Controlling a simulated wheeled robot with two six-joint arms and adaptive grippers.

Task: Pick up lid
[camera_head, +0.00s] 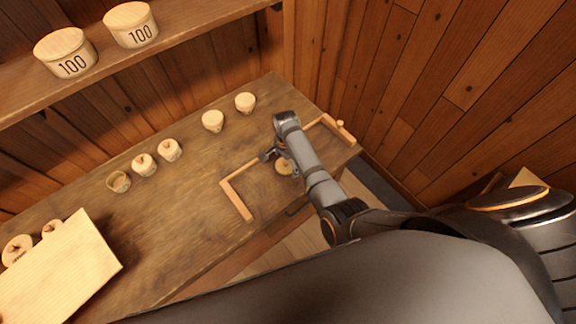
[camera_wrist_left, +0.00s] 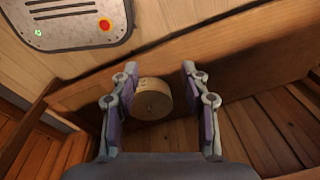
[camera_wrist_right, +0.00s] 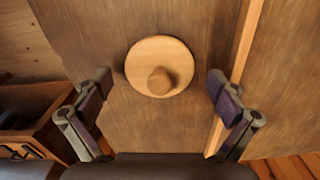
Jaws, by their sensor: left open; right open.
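The lid, a pale round wooden disc with a central knob, lies on the workbench; in the right wrist view the lid (camera_wrist_right: 148,53) is seen from above. In the head view the lid (camera_head: 282,168) is partly hidden by my right gripper (camera_head: 275,157), which hangs over it. In the right wrist view my right gripper (camera_wrist_right: 163,84) is open, its fingers spread on either side of the lid with nothing between them touching. My left gripper (camera_wrist_left: 158,78) shows only in its own wrist view, open, with a wooden cylinder (camera_wrist_left: 153,98) beyond its fingers; contact cannot be told.
Wooden corner strips (camera_head: 240,200) frame the lid's area on the bench (camera_head: 190,220). Several small turned pots (camera_head: 168,150) stand along the back. A pale board (camera_head: 70,270) lies at left. Two tubs marked 100 (camera_head: 131,25) stand on a shelf (camera_head: 190,32) above.

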